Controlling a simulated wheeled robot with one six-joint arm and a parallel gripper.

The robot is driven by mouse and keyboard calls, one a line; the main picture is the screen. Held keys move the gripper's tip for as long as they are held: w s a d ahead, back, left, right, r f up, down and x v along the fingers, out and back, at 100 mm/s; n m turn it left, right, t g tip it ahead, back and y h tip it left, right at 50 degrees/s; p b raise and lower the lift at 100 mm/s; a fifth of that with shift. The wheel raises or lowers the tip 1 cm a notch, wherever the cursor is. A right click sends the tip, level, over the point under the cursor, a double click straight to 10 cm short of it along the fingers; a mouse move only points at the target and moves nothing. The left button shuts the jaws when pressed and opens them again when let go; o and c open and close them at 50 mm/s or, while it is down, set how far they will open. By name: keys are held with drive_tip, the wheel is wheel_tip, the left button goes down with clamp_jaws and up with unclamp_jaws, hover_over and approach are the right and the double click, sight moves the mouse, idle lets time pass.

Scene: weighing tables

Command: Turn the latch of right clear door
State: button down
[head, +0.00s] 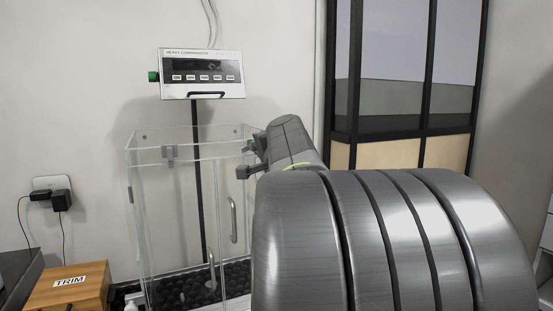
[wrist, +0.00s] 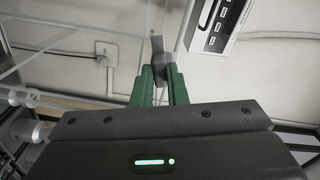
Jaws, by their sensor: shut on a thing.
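The clear enclosure (head: 160,215) stands left of centre in the head view, with its right clear door (head: 240,200) on the right side. In the wrist view, the grey latch (wrist: 157,46) sticks up between the tips of the two green fingers of my gripper (wrist: 161,76). The gripper is shut on this latch. In the head view my gripper (head: 257,143) is at the upper right edge of the enclosure, and my arm hides part of the area behind it.
The comparator display (head: 203,75) stands on a black post behind the enclosure. Metal handles (head: 233,220) are on the doors. A wooden TRIM box (head: 72,291) is at lower left, near a plugged wall socket (head: 53,184). A dark-framed glazed partition (head: 405,80) is at right.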

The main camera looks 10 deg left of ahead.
drive_tip(key=shift+f+n+b, duration=0.1)
drive_tip(key=shift+n+b, duration=7.05)
drive_tip(key=shift+n, duration=0.15)
drive_tip(key=c, duration=1.4)
unclamp_jaws()
drive_tip(key=shift+c, duration=0.2)
drive_tip(key=shift+d, duration=0.1)
